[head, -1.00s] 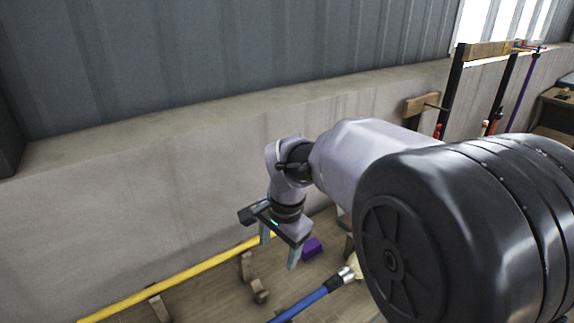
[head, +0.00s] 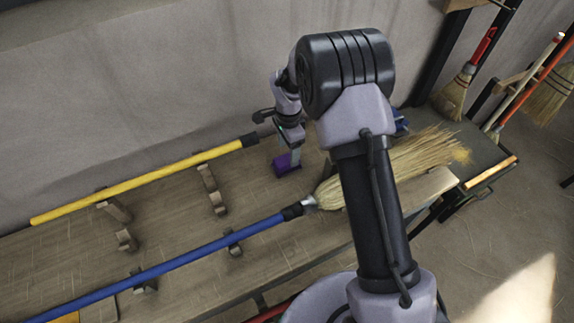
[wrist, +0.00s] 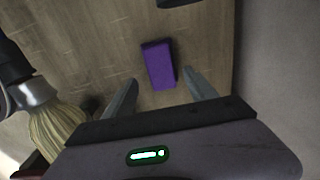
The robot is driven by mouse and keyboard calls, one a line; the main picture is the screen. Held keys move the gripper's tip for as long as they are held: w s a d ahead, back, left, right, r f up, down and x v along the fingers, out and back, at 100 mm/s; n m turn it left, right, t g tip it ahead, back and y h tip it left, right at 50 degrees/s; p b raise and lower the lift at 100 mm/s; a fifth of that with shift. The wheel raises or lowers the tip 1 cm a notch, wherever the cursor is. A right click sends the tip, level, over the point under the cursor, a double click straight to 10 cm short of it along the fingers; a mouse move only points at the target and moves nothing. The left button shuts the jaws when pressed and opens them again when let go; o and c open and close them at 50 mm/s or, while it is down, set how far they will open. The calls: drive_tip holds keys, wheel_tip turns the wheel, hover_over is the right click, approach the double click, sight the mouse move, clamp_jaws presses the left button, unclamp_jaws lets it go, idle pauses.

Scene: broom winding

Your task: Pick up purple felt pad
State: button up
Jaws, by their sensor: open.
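The purple felt pad (head: 284,165) lies on the wooden bench, partly behind my gripper's finger in the head view. In the wrist view the pad (wrist: 158,65) shows whole as a purple block, between and just beyond the two fingertips. My gripper (wrist: 160,90) is open and empty, with one finger to each side of the line to the pad. In the head view my gripper (head: 293,155) hangs over the bench right at the pad. I cannot tell its exact height above the bench.
A yellow handle (head: 140,184) lies along the back of the bench on wooden supports. A blue-handled broom (head: 200,250) lies in front, its straw bristles (head: 395,170) to the right. The wall (head: 150,90) stands close behind.

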sight(287, 159)
drive_tip(key=f, duration=0.2)
drive_tip(key=f+b, duration=0.2)
drive_tip(key=f, duration=0.1)
drive_tip(key=shift+a+f, duration=0.3)
drive_tip(key=shift+r, duration=0.1)
drive_tip(key=shift+c, duration=0.8)
clamp_jaws()
drive_tip(key=shift+r, duration=0.15)
